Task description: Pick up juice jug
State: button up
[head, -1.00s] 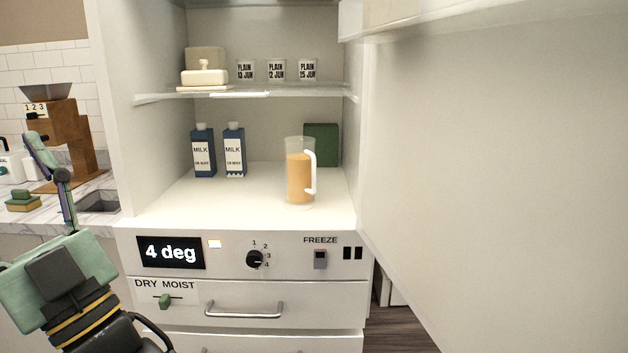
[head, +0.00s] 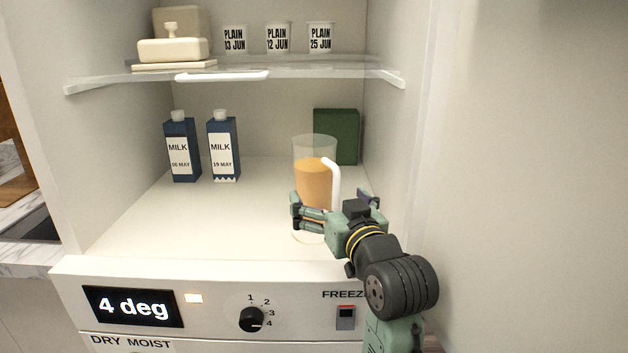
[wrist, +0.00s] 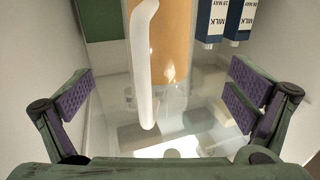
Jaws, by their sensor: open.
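The juice jug (head: 313,178) is clear with orange juice and a white handle on its right side. It stands upright on the white fridge floor, right of centre. In the wrist view the jug (wrist: 175,45) shows between the fingers, with its white handle (wrist: 143,70) toward the camera. My gripper (head: 335,200) is open at the jug's lower front, one finger to the left of it and one to the right. In the wrist view my gripper (wrist: 160,95) has purple pads spread wide, with a gap to the jug on each side. The gripper hides part of the jug's lower half.
Two milk cartons (head: 182,150) (head: 223,148) stand to the left of the jug. A green box (head: 340,135) is behind it. A glass shelf (head: 300,68) above holds a butter dish (head: 172,48) and plain cups (head: 277,38). The right fridge wall is close to my gripper.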

aim_at(321, 188)
jog(key=p+x, duration=0.2)
jog(key=x, duration=0.4)
jog(key=shift+w+a+f, duration=0.1)
jog(key=shift+w, duration=0.15)
jog(key=shift+c, duration=0.3)
jog(key=c, duration=1.9)
jog(key=shift+c, duration=0.4)
jog(key=shift+r, duration=0.2)
